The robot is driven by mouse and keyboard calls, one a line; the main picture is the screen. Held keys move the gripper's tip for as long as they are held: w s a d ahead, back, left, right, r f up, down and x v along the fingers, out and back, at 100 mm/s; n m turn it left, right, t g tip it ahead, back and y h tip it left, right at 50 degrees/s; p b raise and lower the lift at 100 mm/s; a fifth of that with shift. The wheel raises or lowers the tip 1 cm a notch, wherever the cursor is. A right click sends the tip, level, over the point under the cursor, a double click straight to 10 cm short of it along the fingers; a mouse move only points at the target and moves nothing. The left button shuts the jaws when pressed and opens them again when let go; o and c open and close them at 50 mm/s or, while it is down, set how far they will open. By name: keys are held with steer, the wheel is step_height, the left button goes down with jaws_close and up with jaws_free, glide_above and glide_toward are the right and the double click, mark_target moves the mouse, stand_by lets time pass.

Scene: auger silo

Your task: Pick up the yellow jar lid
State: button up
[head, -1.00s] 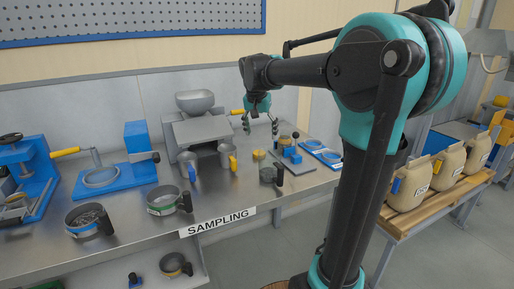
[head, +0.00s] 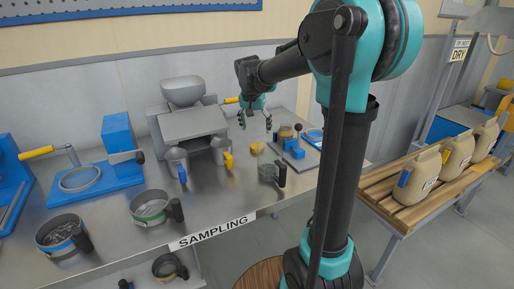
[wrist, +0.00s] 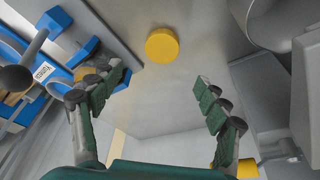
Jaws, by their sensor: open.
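The yellow jar lid (head: 257,148) lies flat on the steel bench, behind the grey mesh-like cup with a dark handle (head: 270,174). In the wrist view the lid (wrist: 162,45) is a plain round yellow disc, fully visible, beyond the fingertips and between their lines. My gripper (head: 255,120) hangs above the bench near the lid, fingers pointing down. In the wrist view my gripper (wrist: 160,90) has its two green-padded fingers spread wide with nothing between them. The lid is apart from both fingers.
A blue device with a black knob (head: 295,148) stands right of the lid. Bare bench surrounds the lid.

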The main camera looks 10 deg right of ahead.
steer(key=x, duration=0.3)
steer(key=shift+f, duration=0.3)
steer(key=shift+x, duration=2.8)
steer(key=shift+s+a+f, duration=0.1)
steer(key=shift+s+a, duration=0.1)
steer(key=shift+c, duration=0.4)
steer(key=c, duration=0.9)
